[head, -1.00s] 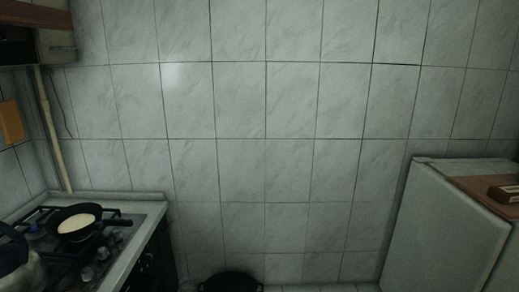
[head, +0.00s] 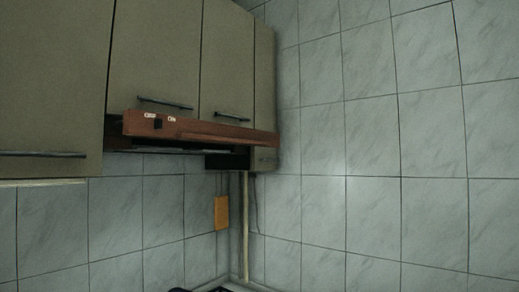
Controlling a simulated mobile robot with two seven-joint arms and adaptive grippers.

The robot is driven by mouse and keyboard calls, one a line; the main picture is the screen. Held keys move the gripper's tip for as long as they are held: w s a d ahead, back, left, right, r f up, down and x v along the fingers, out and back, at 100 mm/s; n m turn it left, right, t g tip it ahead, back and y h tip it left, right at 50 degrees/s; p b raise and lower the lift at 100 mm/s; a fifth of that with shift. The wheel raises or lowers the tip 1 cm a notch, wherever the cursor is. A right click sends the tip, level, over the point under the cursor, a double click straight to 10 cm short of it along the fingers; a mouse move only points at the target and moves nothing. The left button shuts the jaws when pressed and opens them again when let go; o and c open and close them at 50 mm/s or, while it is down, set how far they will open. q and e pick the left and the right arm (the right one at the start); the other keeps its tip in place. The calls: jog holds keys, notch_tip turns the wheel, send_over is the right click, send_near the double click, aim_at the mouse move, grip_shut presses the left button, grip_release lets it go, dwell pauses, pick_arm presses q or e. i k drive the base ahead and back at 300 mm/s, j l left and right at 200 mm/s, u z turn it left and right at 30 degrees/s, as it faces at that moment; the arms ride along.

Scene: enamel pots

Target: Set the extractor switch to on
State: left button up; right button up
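The extractor hood (head: 215,134) is a reddish-brown wooden-fronted unit under the wall cupboards, left of centre in the head view. Near the left end of its front is a small dark switch (head: 158,124). Two small white labels sit just above the switch; they seem to read OFF on the left and ON on the right. The switch appears nearer the left label, but it is too small to be sure. Neither of my grippers is in view.
Beige wall cupboards (head: 155,60) with dark bar handles surround the hood. An orange board (head: 222,212) hangs on the tiled wall below, beside a pale vertical pipe (head: 245,225). A sliver of the stove area shows at the bottom edge. The tiled wall at right is bare.

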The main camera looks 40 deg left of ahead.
aim_at(158, 122)
jog(key=k+u, duration=0.15)
jog(key=u, duration=0.25)
jog(key=k+u, duration=0.1)
jog(key=u, duration=0.25)
jog(key=k+j+u, duration=0.1)
jog(key=u, duration=0.3)
jog(key=k+j+u, duration=0.1)
jog(key=u, duration=0.25)
jog(key=j, duration=0.1)
